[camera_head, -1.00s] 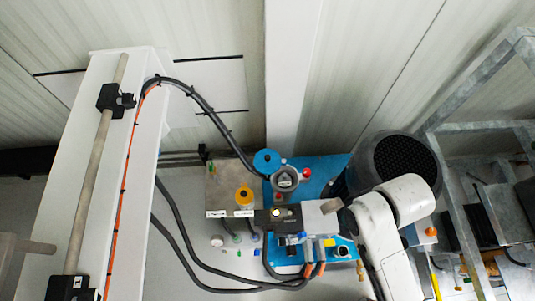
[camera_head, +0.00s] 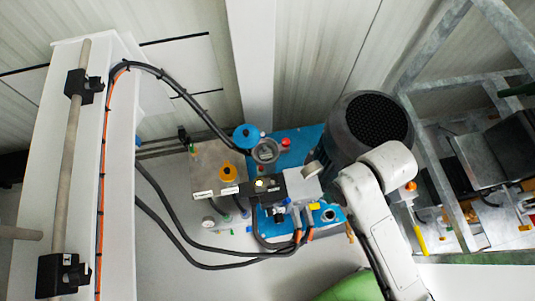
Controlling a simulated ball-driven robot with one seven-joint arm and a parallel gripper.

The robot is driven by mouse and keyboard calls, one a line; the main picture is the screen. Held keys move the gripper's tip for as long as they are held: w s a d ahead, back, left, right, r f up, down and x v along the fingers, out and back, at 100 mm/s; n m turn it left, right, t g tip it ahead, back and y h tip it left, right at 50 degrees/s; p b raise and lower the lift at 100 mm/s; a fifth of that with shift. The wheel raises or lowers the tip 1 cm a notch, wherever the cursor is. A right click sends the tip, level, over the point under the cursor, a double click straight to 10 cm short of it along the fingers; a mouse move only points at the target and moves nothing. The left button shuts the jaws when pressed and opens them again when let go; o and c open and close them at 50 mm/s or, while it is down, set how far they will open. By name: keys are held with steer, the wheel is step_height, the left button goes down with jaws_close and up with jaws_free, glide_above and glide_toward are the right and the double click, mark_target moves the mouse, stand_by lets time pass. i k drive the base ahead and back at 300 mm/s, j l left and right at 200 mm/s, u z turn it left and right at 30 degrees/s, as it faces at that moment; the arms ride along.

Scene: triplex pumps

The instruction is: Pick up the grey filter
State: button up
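A round grey part (camera_head: 265,151), which looks like the grey filter, stands on the blue pump unit (camera_head: 296,145), just right of a round blue cap (camera_head: 245,136). My white arm reaches in from the lower right. My gripper (camera_head: 262,188) seems to be the dark part with a small yellow light, in front of the grey part and apart from it in the picture. Its fingertips are too small and dark to make out, so I cannot tell their opening or any hold.
A large black motor (camera_head: 372,122) stands right of the pump. A yellow cap (camera_head: 229,173) sits on a metal tank (camera_head: 205,163) at left. Black hoses (camera_head: 165,215) loop across the left floor. A metal frame (camera_head: 440,165) stands at right. A green rounded shape (camera_head: 350,288) shows below.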

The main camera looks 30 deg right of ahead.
mark_target(265, 153)
steer(key=k, duration=0.25)
steer(key=i+j+u, duration=0.15)
steer(key=i+j, duration=0.15)
steer(key=i, duration=0.2)
steer(key=i+j, duration=0.2)
steer(key=i+j+u, duration=0.1)
steer(key=j, duration=0.3)
steer(key=i, duration=0.1)
